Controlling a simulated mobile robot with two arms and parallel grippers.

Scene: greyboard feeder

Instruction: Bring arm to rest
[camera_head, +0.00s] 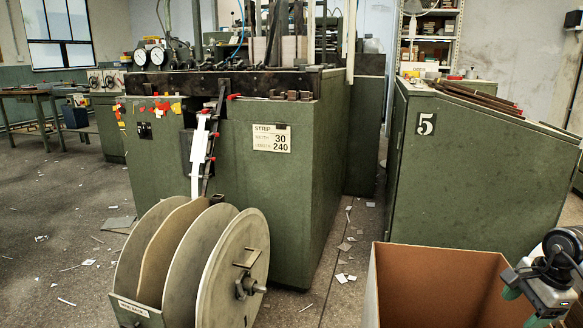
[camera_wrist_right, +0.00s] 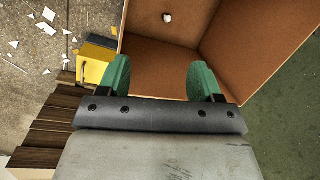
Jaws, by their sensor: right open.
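My right arm (camera_head: 550,275) comes in at the lower right edge of the head view. In the right wrist view my right gripper (camera_wrist_right: 160,78) is open, with its two green fingers wide apart and nothing between them. It is over an open cardboard box (camera_head: 440,258), which also shows in the wrist view (camera_wrist_right: 258,38). A small white piece (camera_wrist_right: 167,18) lies inside the box. My left gripper is not in view.
A green strip-feeding machine (camera_head: 300,190) with several large discs (camera_head: 235,265) stands left of the box. A green cabinet marked 5 (camera_head: 480,165) stands behind the box. Paper scraps litter the floor. A yellow thing (camera_wrist_right: 92,65) and brown slats (camera_wrist_right: 45,130) lie beside the box.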

